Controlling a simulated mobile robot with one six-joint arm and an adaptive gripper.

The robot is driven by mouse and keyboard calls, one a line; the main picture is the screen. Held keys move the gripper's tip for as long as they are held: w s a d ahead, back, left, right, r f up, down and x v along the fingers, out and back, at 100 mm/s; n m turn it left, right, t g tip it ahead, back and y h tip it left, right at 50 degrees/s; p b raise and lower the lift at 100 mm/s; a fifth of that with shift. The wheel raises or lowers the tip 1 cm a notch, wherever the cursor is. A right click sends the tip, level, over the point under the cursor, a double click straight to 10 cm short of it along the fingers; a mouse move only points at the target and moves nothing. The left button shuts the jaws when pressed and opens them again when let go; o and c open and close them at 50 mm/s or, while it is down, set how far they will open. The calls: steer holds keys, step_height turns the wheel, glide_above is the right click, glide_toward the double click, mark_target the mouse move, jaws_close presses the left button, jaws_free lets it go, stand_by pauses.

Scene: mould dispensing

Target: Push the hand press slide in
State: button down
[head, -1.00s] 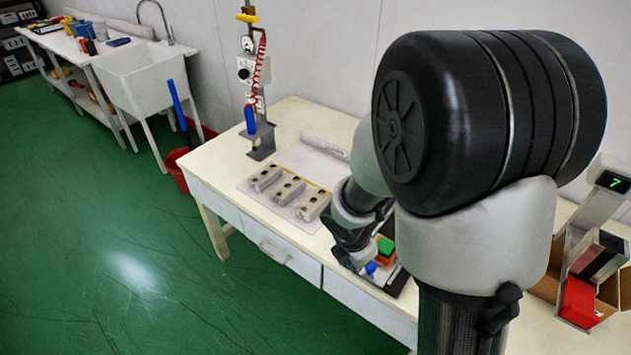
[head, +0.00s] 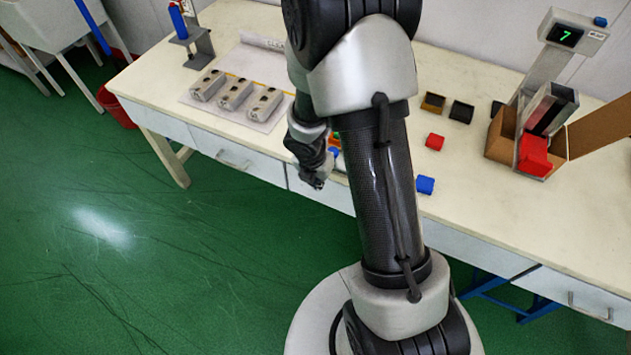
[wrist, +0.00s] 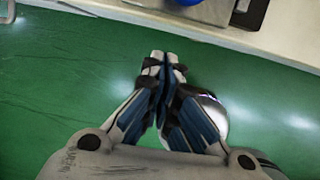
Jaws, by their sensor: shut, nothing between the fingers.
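My gripper (head: 316,183) hangs in front of the table's front edge. In the wrist view its fingers (wrist: 162,66) are together and empty over the green floor. I cannot tell for sure which part is the hand press slide. A blue round thing (head: 333,152) and small green and orange parts show partly behind my arm. In the wrist view a blue round thing (wrist: 187,1) is cut off at the top.
Several grey moulds (head: 236,93) lie on a sheet at the table's left, near a stand (head: 196,42) with a blue part. Loose red (head: 434,142), blue (head: 425,185) and black (head: 461,111) blocks lie right of my arm. A cardboard box (head: 501,135) surrounds the device's foot.

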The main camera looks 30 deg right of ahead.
steer(key=shift+w+d+r+p, duration=0.15)
steer(key=shift+w+d+p, duration=0.05)
steer(key=shift+w+d, duration=0.35)
steer(key=shift+w+d+r+p, duration=0.15)
steer(key=shift+w+d, duration=0.3)
steer(key=shift+d, duration=0.2)
steer(key=w+d+p, duration=0.1)
steer(key=p, duration=0.1)
steer(key=w+d+p, duration=0.1)
steer(key=d, duration=0.1)
steer(key=shift+w+r+p, duration=0.1)
steer(key=shift+r+p, duration=0.05)
steer(key=shift+p, duration=0.25)
steer(key=shift+w+d, duration=0.2)
steer(key=shift+f, duration=0.2)
steer(key=shift+s+a, duration=0.1)
